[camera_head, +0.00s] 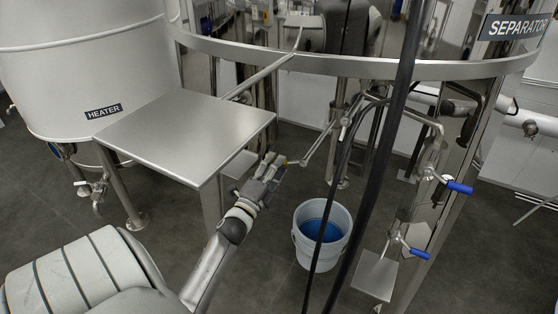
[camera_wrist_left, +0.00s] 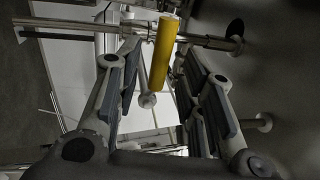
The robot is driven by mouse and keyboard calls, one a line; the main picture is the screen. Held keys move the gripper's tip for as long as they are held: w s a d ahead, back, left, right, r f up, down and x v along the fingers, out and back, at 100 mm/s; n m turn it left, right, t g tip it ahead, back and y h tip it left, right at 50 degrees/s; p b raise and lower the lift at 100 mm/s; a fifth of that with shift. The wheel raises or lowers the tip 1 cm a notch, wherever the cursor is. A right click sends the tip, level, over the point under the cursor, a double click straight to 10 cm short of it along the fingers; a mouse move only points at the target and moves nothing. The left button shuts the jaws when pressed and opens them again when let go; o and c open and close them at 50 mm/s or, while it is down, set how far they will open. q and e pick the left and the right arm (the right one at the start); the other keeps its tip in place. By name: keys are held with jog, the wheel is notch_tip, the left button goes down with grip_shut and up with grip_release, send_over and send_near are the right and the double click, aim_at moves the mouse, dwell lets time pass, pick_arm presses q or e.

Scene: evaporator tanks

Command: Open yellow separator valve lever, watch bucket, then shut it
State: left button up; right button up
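The yellow valve lever (camera_wrist_left: 163,52) stands between the fingers of my left gripper (camera_wrist_left: 157,62) in the left wrist view, with a gap on either side. The fingers are spread and do not appear to grip it. The white bucket (camera_head: 303,245) stands on the floor to the right of and below the gripper. Blue shows inside the bucket. The separator tank (camera_head: 380,68) is above and behind. My right gripper is out of view.
A bare steel table (camera_head: 190,122) stands close left of my left arm, before the heater tank (camera_head: 80,60). Black hoses (camera_head: 385,140) hang across the bucket's view. Two blue-handled valves (camera_head: 459,187) (camera_head: 420,254) are at right. Open floor surrounds the bucket's front.

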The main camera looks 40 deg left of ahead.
pick_arm(q)
jog(key=v, duration=0.9)
jog(key=s+d+f+n+g+h, duration=0.1)
jog(key=s+d+f+n+g, duration=0.2)
jog(key=f, duration=0.9)
jog(key=s+d+f+n+g+h, duration=0.1)
jog(key=s+d+f+n+g, duration=0.3)
jog(key=f, duration=0.7)
jog(key=d+f+n+g+h, duration=0.15)
jog(key=d+f, duration=0.45)
jog(key=f, duration=0.6)
jog(key=s+d+f+n+g, duration=0.1)
jog(key=s+d+f+g, duration=0.1)
jog(key=s+f, duration=0.3)
jog(key=s+d+f+n+g+h, duration=0.1)
jog(key=s+f, duration=0.5)
jog(key=s, duration=0.8)
jog(key=s+d+f+n+g+p, duration=0.1)
jog(key=s+d+f+g, duration=0.4)
jog(key=s, duration=0.5)
jog(key=shift+s+d+f+n+g, duration=0.25)
jog(key=shift+f+n+g, duration=0.4)
jog(key=shift+g, duration=0.4)
jog(key=shift+r, duration=0.15)
